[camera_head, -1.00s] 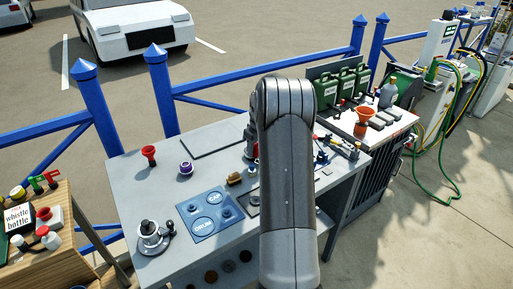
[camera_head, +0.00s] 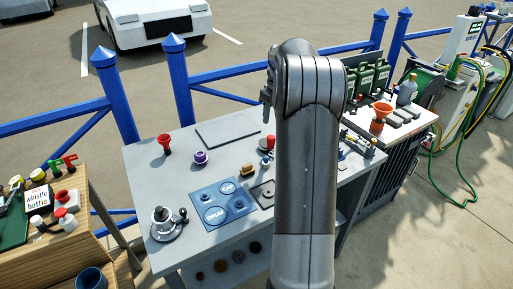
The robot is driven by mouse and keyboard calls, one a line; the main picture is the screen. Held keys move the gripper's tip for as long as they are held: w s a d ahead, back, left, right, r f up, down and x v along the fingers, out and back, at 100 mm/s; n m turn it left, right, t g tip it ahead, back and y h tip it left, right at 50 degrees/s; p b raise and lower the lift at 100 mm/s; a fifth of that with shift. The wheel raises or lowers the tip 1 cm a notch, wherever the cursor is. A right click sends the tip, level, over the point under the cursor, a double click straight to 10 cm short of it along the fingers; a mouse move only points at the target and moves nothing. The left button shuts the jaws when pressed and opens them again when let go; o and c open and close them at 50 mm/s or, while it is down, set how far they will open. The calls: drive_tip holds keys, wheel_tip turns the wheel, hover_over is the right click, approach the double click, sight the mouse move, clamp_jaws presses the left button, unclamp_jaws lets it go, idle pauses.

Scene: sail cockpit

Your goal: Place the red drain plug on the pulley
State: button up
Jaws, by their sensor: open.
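A small red flared piece (camera_head: 165,142), which looks like the drain plug, stands upright at the back left of the grey worktop. A second red-topped piece (camera_head: 271,141) stands near my arm, and I cannot tell for sure which is the plug. A purple round piece with a pale band (camera_head: 200,157) sits right of the flared piece and may be the pulley. My gripper (camera_head: 267,104) is open, raised above the back of the worktop and apart from these pieces. Its fingers are small and partly hidden by my arm.
On the grey worktop (camera_head: 137,165) are a winch with a handle (camera_head: 163,222), a blue panel (camera_head: 222,205) and a dark flat plate (camera_head: 227,131). A wooden bench (camera_head: 95,245) stands left. An orange funnel (camera_head: 381,112) and green cans stand right.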

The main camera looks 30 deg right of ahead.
drive_tip(key=s+a+r+t, duration=0.1)
drive_tip(key=s+a+r, duration=0.35)
drive_tip(key=a, duration=0.25)
drive_tip(key=s+a+r+m+h, duration=0.1)
drive_tip(key=s+a+r, duration=0.2)
drive_tip(key=s+a, duration=0.35)
drive_tip(key=s+a+r+t, duration=0.1)
drive_tip(key=s+a+r, duration=0.25)
drive_tip(key=a, duration=0.45)
drive_tip(key=s+a+f+t, duration=0.1)
drive_tip(key=s+a+f, duration=0.1)
drive_tip(key=s+a, duration=0.3)
drive_tip(key=s+a+f+m+t, duration=0.1)
drive_tip(key=s+a, duration=0.5)
drive_tip(key=s, duration=0.7)
drive_tip(key=shift+s+a+f+y, duration=0.2)
drive_tip(key=shift+s+f+y, duration=0.2)
drive_tip(key=shift+f, duration=0.15)
drive_tip(key=shift+o, duration=0.6)
